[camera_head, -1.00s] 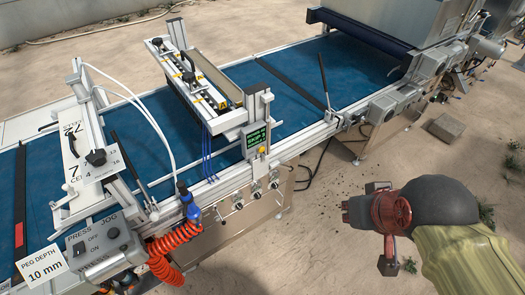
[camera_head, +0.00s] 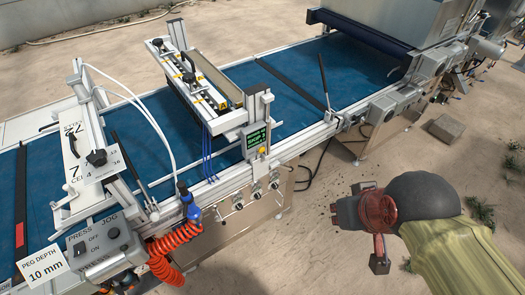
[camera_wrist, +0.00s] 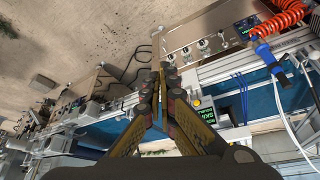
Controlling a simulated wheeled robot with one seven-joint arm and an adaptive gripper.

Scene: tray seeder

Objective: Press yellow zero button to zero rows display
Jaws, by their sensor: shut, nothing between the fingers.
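A small display with green text (camera_head: 257,138) is on a post at the near rail of the blue seeder belt. A small yellow button (camera_head: 262,151) seems to sit just below it, too small to read. In the wrist view, the display (camera_wrist: 208,116) is right of my fingers, with a yellow spot, likely the button (camera_wrist: 196,102), beside it. My gripper (camera_wrist: 164,70) is shut and empty, its fingertips together. It is apart from the panel. In the head view my arm is at the lower right, over bare ground, and the fingertips are not clear.
Several valve knobs (camera_head: 256,194) are on the panel below the display. A coiled orange hose (camera_head: 170,248) and a blue fitting (camera_head: 190,208) hang left. A grey PRESS/JOG box (camera_head: 104,247) is at lower left. Open ground lies between my arm and the machine.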

